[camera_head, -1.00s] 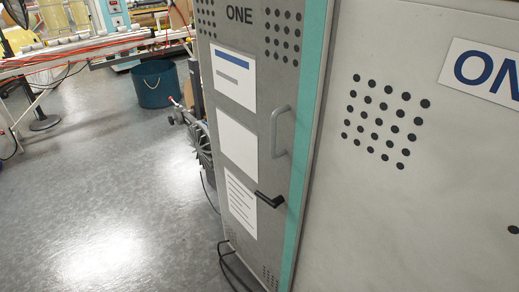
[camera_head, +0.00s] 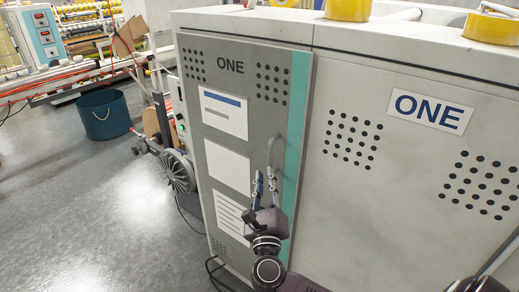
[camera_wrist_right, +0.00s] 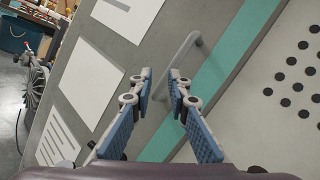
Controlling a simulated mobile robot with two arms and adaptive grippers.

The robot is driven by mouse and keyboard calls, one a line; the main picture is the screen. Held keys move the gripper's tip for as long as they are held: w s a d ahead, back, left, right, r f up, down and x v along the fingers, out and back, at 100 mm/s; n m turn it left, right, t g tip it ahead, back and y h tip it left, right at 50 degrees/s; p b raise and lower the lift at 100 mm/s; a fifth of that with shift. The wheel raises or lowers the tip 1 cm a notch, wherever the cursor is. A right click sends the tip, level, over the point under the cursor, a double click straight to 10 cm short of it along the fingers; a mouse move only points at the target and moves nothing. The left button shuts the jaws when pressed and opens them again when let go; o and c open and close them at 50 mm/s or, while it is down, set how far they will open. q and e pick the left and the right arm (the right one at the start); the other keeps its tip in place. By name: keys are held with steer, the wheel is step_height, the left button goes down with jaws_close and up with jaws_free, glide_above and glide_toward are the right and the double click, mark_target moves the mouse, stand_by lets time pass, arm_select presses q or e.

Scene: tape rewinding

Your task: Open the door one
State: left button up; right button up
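Door one (camera_head: 240,130) is a grey panel with the label ONE, three paper sheets and a teal strip along its right edge. It looks shut. Its grey bar handle (camera_head: 272,150) is near the teal strip and also shows in the right wrist view (camera_wrist_right: 184,50). My right gripper (camera_head: 264,178) is in front of the door at the handle's lower part. In the right wrist view its blue-padded fingers (camera_wrist_right: 161,78) are apart, with the handle just beyond and between their tips; contact cannot be told. My left gripper is out of view.
The cabinet's side panel (camera_head: 400,165) with a ONE sign (camera_head: 430,110) is on the right. Yellow tape rolls (camera_head: 348,9) stand on top. A wheeled mechanism (camera_head: 178,170) is left of the door. A blue bucket (camera_head: 104,114) stands on the open floor further left.

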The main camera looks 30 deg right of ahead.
mark_target(270, 154)
step_height(270, 154, up, 5)
steer(key=s+m+g+p, duration=0.2)
steer(key=m, duration=0.5)
steer(key=p+x, duration=0.1)
steer(key=x, duration=0.4)
steer(key=shift+w+d+f+p, duration=0.2)
steer(key=shift+w+d+p, duration=0.1)
steer(key=shift+p, duration=0.05)
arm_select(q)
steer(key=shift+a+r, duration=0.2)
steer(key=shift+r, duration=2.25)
arm_select(e)
steer(key=shift+w+d+f, duration=0.1)
steer(key=shift+w+d, duration=0.3)
steer(key=shift+w, duration=0.25)
jaws_close()
